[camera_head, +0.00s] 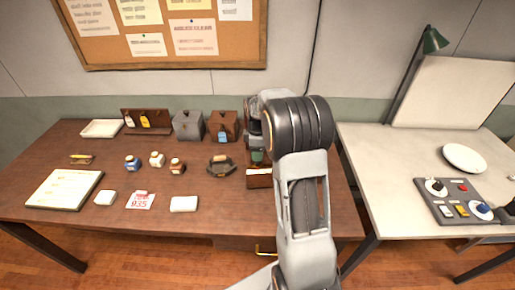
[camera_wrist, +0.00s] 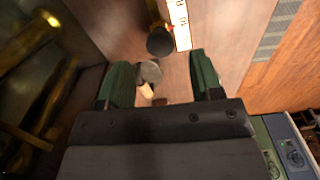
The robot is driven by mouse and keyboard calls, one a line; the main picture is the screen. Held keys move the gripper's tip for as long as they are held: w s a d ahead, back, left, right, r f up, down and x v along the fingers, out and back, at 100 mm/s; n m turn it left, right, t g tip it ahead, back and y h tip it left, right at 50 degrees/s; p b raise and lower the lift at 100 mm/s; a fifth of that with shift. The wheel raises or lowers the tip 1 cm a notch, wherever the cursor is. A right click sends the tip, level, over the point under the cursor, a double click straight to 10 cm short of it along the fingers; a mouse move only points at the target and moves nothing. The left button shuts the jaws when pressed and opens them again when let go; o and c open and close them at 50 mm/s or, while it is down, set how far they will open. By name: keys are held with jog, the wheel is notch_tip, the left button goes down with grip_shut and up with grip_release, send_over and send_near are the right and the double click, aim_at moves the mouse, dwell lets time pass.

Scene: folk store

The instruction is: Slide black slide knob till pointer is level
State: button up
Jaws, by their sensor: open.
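In the wrist view, a round black knob (camera_wrist: 160,41) stands beside a pale strip with printed numbers (camera_wrist: 181,22). My gripper (camera_wrist: 161,70) has two green fingers spread apart. The black knob lies just beyond the fingertips, nearer the middle of the gap. A small grey rounded piece (camera_wrist: 151,71) shows between the fingers, close to the left one; I cannot tell whether they touch. In the head view, a green part of my gripper (camera_head: 258,156) shows at the right end of the brown table, and my arm hides much there. I cannot make out the pointer.
Dark glass-like and brass parts (camera_wrist: 40,70) stand close on the left in the wrist view. The brown table (camera_head: 100,150) holds boxes, small bottles, a dark tray (camera_head: 221,166) and cards. A control panel (camera_head: 460,200) lies on the white table at right.

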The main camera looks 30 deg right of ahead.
notch_tip(320, 180, down, 5)
jog(key=b, duration=0.3)
jog(key=shift+r, duration=0.1)
jog(key=shift+r+p, duration=0.25)
jog(key=shift+p, duration=0.05)
jog(key=shift+f, duration=0.1)
jog(key=c, duration=0.7)
